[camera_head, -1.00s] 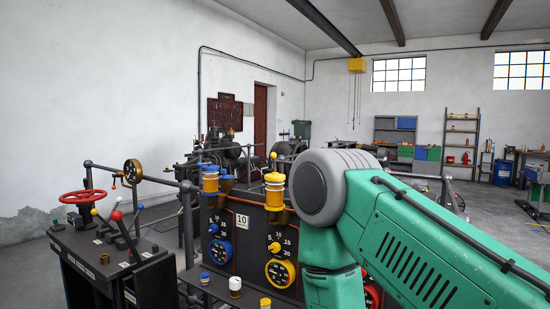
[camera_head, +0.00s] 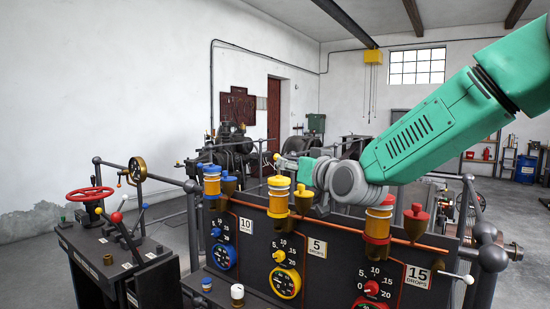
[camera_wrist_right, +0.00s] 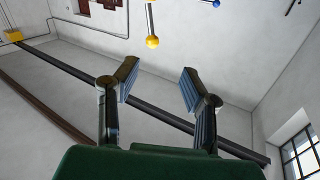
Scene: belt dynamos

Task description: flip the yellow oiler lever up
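The yellow oiler (camera_head: 279,185) stands at the middle of the dark panel, above the yellow dial, between the blue and red oilers. A yellow ball on a thin lever (camera_head: 276,157) shows just above its cap, so the lever looks upright. In the right wrist view, the yellow-tipped lever (camera_wrist_right: 152,42) lies just ahead, roughly in line with the gap between the fingers. My right gripper (camera_wrist_right: 158,78) is open and empty. In the head view its green palm is just right of the ball, and its fingers are hard to make out. My left gripper is not in view.
The blue oiler (camera_head: 211,180) is to the left and the red oiler (camera_head: 377,222) to the right. A lever with a blue tip (camera_wrist_right: 214,3) shows in the wrist view. A lever console with a red handwheel (camera_head: 88,194) stands at the left.

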